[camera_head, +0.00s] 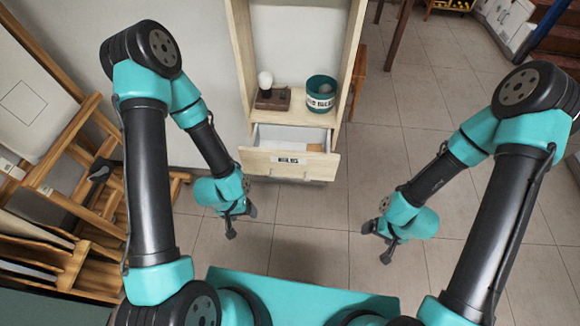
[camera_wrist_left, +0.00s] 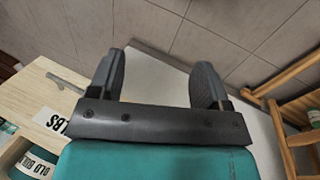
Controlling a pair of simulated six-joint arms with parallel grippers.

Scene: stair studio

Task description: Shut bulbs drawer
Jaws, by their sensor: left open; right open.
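The bulbs drawer (camera_head: 290,165) is a pale wooden drawer with a white label on its front, at the bottom of a narrow wooden cabinet. It stands pulled out, and its light interior shows. Its pale wood also shows at the left of the left wrist view (camera_wrist_left: 25,92), with a metal handle. My left gripper (camera_head: 241,223) is open and empty, in front and left of the drawer, apart from it. Its spread fingers show in the left wrist view (camera_wrist_left: 160,85) with nothing between them. My right gripper (camera_head: 377,243) is open and empty, in front and right of the drawer.
On the shelf above the drawer are a white bulb (camera_head: 265,79) on a brown base (camera_head: 272,99) and a teal bin (camera_head: 321,88) labelled for old bulbs. A wooden easel-like frame (camera_head: 60,165) stands at the left. Tiled floor in front of the drawer is clear.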

